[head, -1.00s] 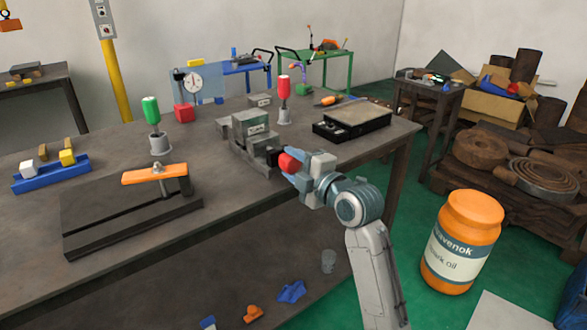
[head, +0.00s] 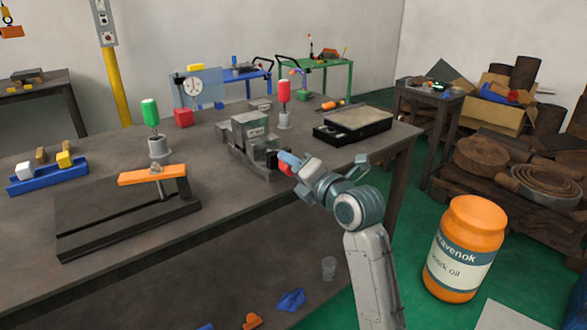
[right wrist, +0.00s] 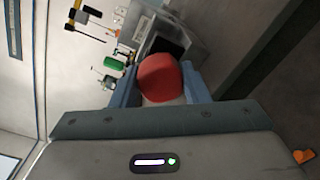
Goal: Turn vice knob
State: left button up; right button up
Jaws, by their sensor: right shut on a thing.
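The grey vice (head: 250,140) stands on the dark workbench near its front edge. Its red knob (head: 284,169) faces the front right, mostly covered by my gripper. My right gripper (head: 288,163) is shut on the red knob, with one blue finger over its top. In the right wrist view the rounded red knob (right wrist: 160,78) sits between both blue fingers, with the grey vice body (right wrist: 190,30) behind it. My left gripper is not in view.
A black-framed box (head: 352,126) lies right of the vice. A red-handled tool (head: 284,92) and a green-handled one (head: 150,112) stand upright behind and left. A plate with an orange handle (head: 153,175) lies at front left. An orange oil drum (head: 462,245) stands on the floor.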

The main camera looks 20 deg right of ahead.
jog(key=shift+f, duration=0.1)
dwell(0.4)
jog(key=o, duration=1)
jog(key=v, duration=1)
jog(key=shift+s+d, duration=0.1)
jog(key=shift+s, duration=0.3)
